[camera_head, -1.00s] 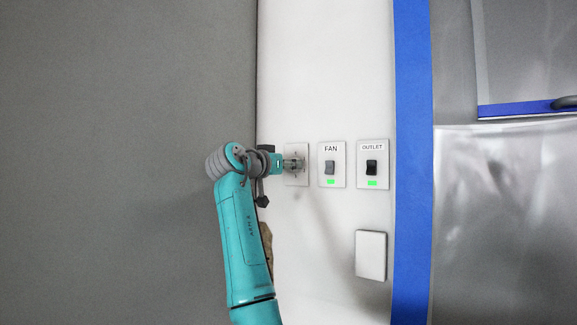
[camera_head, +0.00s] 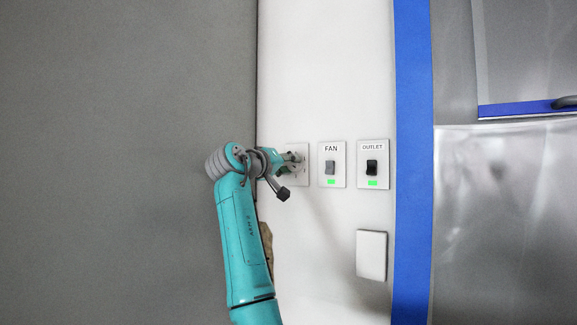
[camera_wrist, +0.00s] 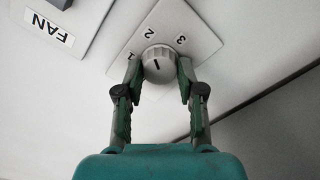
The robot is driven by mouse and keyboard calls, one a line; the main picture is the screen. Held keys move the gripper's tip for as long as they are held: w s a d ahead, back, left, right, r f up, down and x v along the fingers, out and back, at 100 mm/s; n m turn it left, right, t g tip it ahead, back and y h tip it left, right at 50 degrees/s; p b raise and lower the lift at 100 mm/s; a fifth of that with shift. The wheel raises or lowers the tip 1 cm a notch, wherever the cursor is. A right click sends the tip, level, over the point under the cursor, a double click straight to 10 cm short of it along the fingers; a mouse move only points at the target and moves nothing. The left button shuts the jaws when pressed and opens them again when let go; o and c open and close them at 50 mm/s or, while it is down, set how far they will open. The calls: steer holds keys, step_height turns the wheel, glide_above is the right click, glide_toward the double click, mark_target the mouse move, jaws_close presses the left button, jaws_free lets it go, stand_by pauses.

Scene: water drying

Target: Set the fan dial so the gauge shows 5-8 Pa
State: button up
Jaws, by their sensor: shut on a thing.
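The fan dial is a round grey ribbed knob (camera_wrist: 158,63) on a light square plate (camera_wrist: 204,41) marked 1, 2 and 3. A short dark line shows on the knob's face; which number it points at is hard to tell. My gripper (camera_wrist: 159,70) is shut on the knob, one finger on each side. In the head view my gripper (camera_head: 295,160) covers most of the dial plate (camera_head: 304,148), left of the FAN switch plate. No gauge shows in either view.
The FAN switch (camera_head: 330,167) and OUTLET switch (camera_head: 372,167) stand to the right, each with a green light below. A blank white cover (camera_head: 371,254) is lower on the wall. Blue tape (camera_head: 412,200) borders a plastic sheet (camera_head: 500,220).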

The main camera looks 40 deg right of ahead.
stand_by(0.3)
steer(key=o, duration=1.1)
steer(key=shift+o, duration=0.2)
steer(key=v, duration=1.2)
